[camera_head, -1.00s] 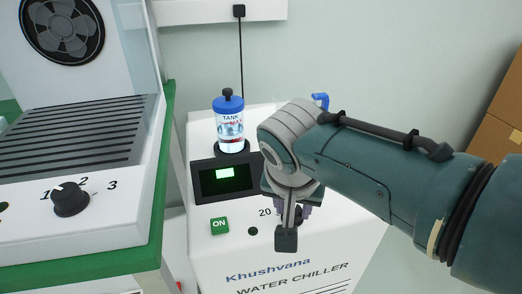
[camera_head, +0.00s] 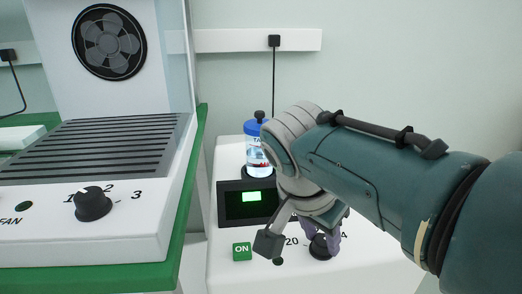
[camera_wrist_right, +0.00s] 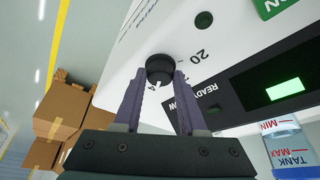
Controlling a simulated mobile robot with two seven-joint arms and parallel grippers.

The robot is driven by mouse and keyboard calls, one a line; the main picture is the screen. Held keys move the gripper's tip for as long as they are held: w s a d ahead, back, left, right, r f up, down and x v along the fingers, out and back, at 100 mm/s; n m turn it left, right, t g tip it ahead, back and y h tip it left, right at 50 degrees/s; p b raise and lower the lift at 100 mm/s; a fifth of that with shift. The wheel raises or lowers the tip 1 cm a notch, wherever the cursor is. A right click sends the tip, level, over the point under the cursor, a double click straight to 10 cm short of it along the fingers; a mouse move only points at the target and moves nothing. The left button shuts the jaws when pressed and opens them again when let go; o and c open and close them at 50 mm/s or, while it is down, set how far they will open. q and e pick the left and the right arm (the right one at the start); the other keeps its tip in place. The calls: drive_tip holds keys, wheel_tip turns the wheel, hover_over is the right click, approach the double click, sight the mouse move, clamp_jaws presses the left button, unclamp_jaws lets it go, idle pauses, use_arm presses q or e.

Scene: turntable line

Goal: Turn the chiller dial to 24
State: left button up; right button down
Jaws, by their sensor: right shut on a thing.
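The black chiller dial (camera_head: 320,247) is on the front of the white water chiller (camera_head: 232,270), with the printed 20 to its left and a partly hidden number ending in 4 at its upper right. My right gripper (camera_head: 326,241) has its purple fingers on the dial, coming down from above. In the right wrist view the gripper (camera_wrist_right: 162,76) has one finger on each side of the dial (camera_wrist_right: 160,69), shut on it. I cannot make out clearly where the dial's pointer stands. My left gripper is not in view.
A lit green display (camera_head: 252,197), a green ON button (camera_head: 242,251) and a blue-capped tank (camera_head: 257,150) are on the chiller. A fan unit with its own knob (camera_head: 93,204) stands at the left. Cardboard boxes (camera_wrist_right: 68,95) show in the right wrist view.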

drive_tip(key=shift+c, duration=2.4)
unclamp_jaws()
drive_tip(key=p+v, duration=0.5)
drive_tip(key=v, duration=0.4)
drive_tip(key=shift+r+p, duration=0.35)
drive_tip(key=shift+r, duration=0.05)
drive_tip(key=shift+s, duration=0.2)
